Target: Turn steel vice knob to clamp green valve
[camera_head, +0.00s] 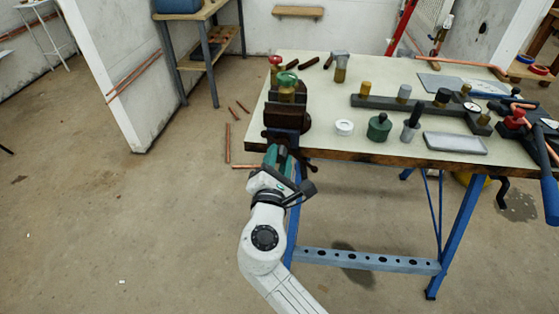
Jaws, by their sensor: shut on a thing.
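The dark brown vice (287,115) is fixed at the left front corner of the workbench. The green valve (287,80), with a green handwheel and brass body, stands upright at the vice's jaws. I cannot tell how tightly the jaws hold it. My gripper (280,155) is at the vice's front, just below the bench edge, reached from below by my white arm. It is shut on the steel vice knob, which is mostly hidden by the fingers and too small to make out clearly.
A red-handled valve (275,64) stands behind the green one. On the workbench (340,150) are a white ring (344,127), a dark green pot (379,127), a grey tray (455,143) and a dark rack (425,110). Copper pipes (228,143) lie on the floor left. Open floor lies left of my arm.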

